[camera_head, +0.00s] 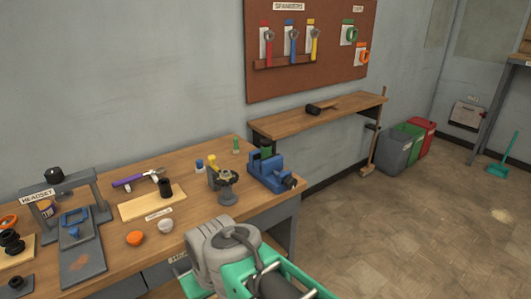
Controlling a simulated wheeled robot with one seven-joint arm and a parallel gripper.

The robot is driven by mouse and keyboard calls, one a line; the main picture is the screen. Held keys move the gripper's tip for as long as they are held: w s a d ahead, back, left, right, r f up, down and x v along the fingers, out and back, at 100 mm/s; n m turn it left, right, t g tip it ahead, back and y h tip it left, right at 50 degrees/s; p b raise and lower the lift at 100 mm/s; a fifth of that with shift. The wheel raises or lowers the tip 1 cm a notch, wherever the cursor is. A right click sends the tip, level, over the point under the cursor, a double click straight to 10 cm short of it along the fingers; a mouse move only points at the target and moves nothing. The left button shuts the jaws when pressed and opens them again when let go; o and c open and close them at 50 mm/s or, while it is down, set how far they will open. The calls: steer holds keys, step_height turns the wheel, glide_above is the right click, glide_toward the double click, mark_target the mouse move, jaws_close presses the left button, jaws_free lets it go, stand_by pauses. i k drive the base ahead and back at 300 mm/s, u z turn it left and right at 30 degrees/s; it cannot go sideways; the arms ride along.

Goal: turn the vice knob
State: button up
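The blue vice (268,171) is mounted at the right end of the wooden workbench, near its corner. A dark round part (290,183) sticks out at its right front; it looks like the knob, but it is too small to make out clearly. My arm, grey and green, rises from the bottom edge in front of the bench, below and left of the vice. I cannot make out my gripper's fingers in this view. Nothing of mine is seen touching the vice.
A dark stand with a round top (228,178) is just left of the vice. Orange (135,238) and white (166,226) round pieces, a wooden board (145,205) and a headset press (62,195) are further left. A wall shelf (320,117) is behind.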

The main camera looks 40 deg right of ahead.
mark_target(290, 183)
steer(key=z, duration=0.75)
steer(key=k, duration=1.05)
steer(key=z, duration=0.3)
steer(key=i, duration=1.45)
steer(key=u, duration=0.9)
